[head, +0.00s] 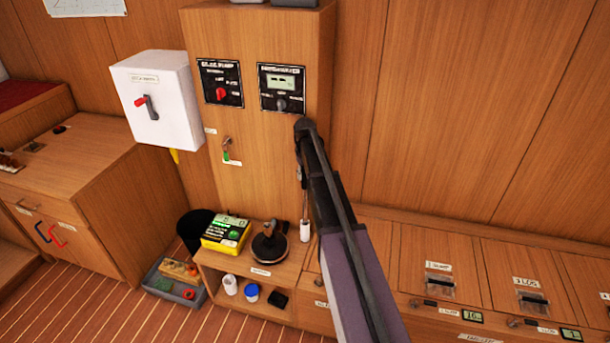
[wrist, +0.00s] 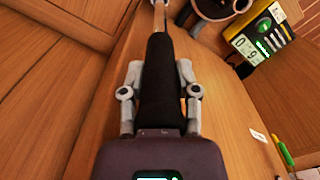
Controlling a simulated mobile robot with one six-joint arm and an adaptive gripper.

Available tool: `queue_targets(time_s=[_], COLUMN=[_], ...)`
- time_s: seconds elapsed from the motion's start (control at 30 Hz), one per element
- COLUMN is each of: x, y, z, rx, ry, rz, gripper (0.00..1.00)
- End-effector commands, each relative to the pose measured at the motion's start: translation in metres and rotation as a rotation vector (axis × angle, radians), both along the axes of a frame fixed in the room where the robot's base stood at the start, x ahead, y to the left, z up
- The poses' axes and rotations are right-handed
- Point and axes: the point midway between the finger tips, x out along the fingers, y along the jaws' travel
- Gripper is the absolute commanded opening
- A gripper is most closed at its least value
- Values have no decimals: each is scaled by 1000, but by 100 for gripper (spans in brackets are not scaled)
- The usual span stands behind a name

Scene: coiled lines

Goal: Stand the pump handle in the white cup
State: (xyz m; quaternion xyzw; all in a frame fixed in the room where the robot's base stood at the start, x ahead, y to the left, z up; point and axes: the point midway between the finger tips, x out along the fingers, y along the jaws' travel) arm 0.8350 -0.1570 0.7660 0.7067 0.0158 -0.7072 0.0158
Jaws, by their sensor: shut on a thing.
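The pump handle has a black grip (wrist: 160,60) and a thin metal rod (wrist: 159,15). My gripper (wrist: 160,72) is shut on the black grip, with one finger on each side. In the head view the rod (head: 304,205) hangs about upright below my arm. A narrow white cup (head: 305,231) stands on the low cabinet top, right under the rod. The rod's lower end meets the cup's mouth in the picture; I cannot tell whether it is inside or above.
A dark round pump base (head: 270,246) and a yellow-green box (head: 226,233) stand left of the cup. The shelf below holds a white container (head: 230,285) and a blue-and-white jar (head: 252,293). A wooden panel with switches (head: 220,83) rises behind.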

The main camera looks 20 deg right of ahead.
Motion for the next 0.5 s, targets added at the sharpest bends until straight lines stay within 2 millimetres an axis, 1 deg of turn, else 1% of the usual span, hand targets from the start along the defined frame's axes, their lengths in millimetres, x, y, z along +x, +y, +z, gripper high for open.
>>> queue_targets(time_s=[0.37,0.4,0.47,0.5], x=[0,0,0,0], y=[0,0,0,0], z=[0,0,0,0], rx=[0,0,0,0], ry=[0,0,0,0], rz=[0,0,0,0], gripper=[0,53,71,81])
